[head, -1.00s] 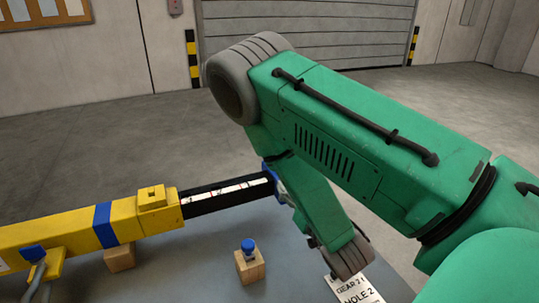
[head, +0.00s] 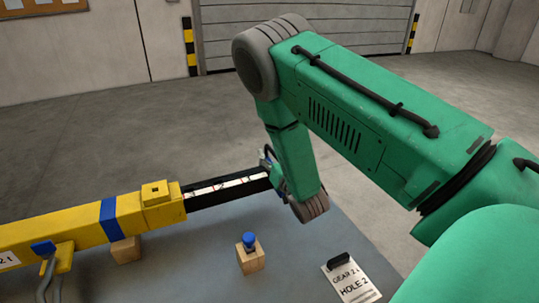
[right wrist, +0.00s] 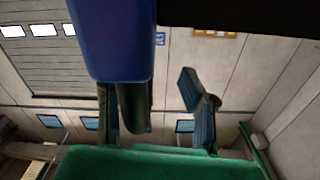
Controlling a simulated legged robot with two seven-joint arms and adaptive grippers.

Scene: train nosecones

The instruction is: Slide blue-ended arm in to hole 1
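The yellow arm (head: 85,225) with a blue band comes in from the left in the head view. A black section (head: 230,188) with a white marked strip sticks out of its right end. A large blue end piece (right wrist: 112,40) fills the upper left of the right wrist view. My right gripper (head: 270,172) is at the far end of the black section, mostly hidden behind my wrist. In the right wrist view one blue-padded finger (right wrist: 200,105) stands apart from the blue piece; the other finger is partly hidden by it. The gripper looks open. Hole 1 and my left gripper are not visible.
A wooden block (head: 251,260) with a blue knob (head: 249,240) stands on the grey table (head: 195,270). Another wooden block (head: 126,250) sits under the yellow arm. A card (head: 350,282) reading "GEAR 2" and "HOLE 2" lies at the right.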

